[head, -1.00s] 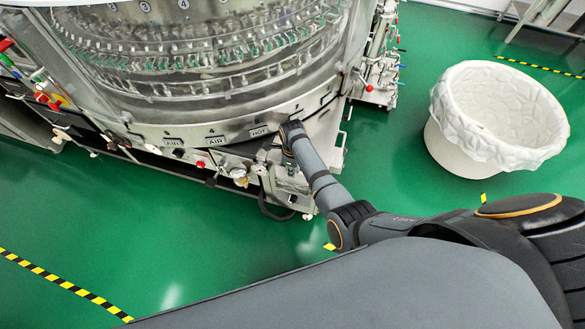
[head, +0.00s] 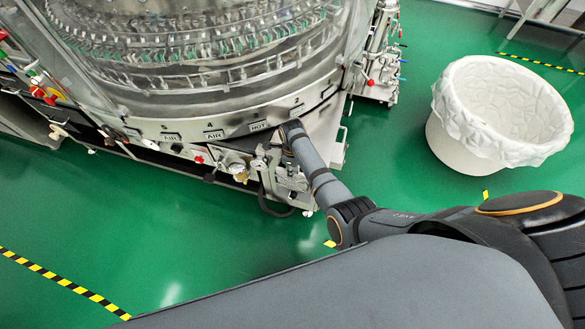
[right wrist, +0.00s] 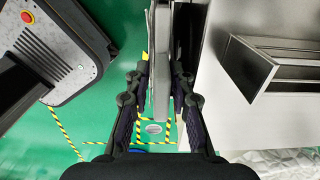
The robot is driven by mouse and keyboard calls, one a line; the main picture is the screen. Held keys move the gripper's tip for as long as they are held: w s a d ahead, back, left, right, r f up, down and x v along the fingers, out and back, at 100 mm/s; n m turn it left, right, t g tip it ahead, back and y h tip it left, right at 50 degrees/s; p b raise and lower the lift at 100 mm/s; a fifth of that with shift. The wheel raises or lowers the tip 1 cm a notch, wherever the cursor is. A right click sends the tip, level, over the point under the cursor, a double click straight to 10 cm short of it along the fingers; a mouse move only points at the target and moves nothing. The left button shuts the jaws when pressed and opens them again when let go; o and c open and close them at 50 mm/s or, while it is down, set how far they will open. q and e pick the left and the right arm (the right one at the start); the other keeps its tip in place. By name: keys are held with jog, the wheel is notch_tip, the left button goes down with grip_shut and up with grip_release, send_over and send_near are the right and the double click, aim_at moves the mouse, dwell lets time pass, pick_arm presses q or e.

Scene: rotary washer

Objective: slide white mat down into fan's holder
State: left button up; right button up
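My right arm reaches down to the front rim of the washer in the head view, its wrist end (head: 293,132) by the "HOT" label. The fingers there are hidden or too small to make out. In the right wrist view my right gripper (right wrist: 161,75) has one finger on each side of a thin, upright grey-white slab (right wrist: 161,60), seen edge-on. Whether the fingers press on it is not clear, nor whether it is the white mat. I cannot make out the fan or its holder in either view. My left gripper is not in view.
The rotary washer (head: 225,60) fills the upper left, with pipes and valves (head: 240,172) along its lower front. A white lined basket (head: 490,110) stands on the green floor at right. Green floor (head: 150,235) is clear in front. A red button (right wrist: 27,17) shows in the right wrist view.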

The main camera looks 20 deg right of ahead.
jog(key=shift+o, duration=0.5)
jog(key=shift+w+r, duration=0.1)
jog(key=shift+d, duration=0.1)
jog(key=shift+w+r, duration=0.1)
jog(key=shift+r, duration=0.2)
jog(key=r, duration=0.6)
jog(key=shift+s+r, duration=0.2)
jog(key=shift+r, duration=0.2)
